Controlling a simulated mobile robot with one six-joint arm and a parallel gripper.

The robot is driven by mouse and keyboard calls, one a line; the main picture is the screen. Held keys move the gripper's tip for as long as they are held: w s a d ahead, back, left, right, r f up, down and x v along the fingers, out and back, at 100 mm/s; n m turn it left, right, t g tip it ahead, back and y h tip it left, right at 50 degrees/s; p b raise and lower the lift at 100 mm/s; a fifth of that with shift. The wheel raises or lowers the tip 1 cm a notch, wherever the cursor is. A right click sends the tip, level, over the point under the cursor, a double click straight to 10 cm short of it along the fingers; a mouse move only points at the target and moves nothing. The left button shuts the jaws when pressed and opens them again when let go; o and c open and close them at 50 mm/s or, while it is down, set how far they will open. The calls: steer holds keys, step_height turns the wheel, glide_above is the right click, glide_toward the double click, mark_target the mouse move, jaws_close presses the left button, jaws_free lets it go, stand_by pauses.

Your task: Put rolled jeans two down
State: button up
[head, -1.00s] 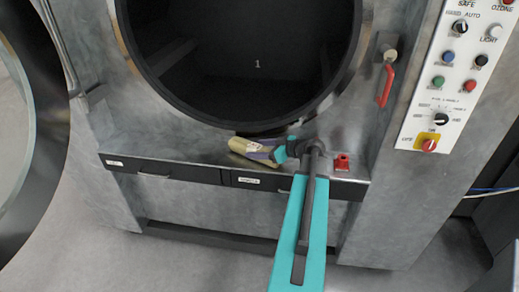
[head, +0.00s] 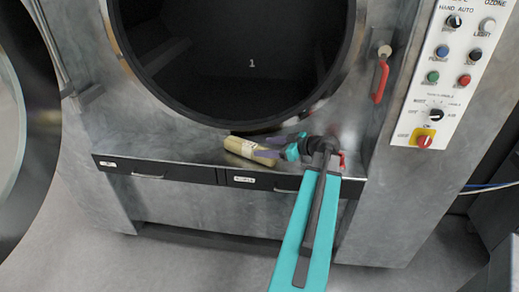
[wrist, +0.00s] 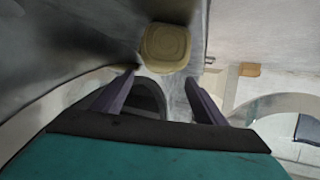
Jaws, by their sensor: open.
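A tan roll, which I take to be the rolled jeans (head: 247,153), lies on the metal ledge under the washer's round opening. Its end shows in the wrist view (wrist: 165,47), beyond my fingertips. My gripper (head: 272,146) is open just to the right of the roll in the head view. In the wrist view my two dark purple fingers (wrist: 160,88) are spread with nothing between them. The roll appears clear of the fingers and rests on the ledge.
The washer's dark round opening (head: 240,60) stands above the ledge. Its open door (head: 30,170) is at the left. A red handle (head: 381,80) and a control panel (head: 445,75) are at the right. A small red part (head: 342,160) is partly hidden by my arm.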

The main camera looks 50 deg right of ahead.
steer(key=shift+b+v, duration=0.5)
steer(key=shift+v, duration=2.25)
steer(key=shift+o, duration=0.5)
steer(key=w+r+g+p, duration=0.1)
steer(key=p, duration=0.1)
steer(key=w+r+g+p, duration=0.1)
steer(key=r+g+p, duration=0.1)
steer(key=shift+w+a, duration=0.2)
steer(key=shift+a, duration=0.15)
steer(key=shift+w+r+g+h+p, duration=0.35)
steer(key=shift+r+g+p, duration=0.1)
steer(key=shift+g+p, duration=0.25)
steer(key=shift+f, duration=0.1)
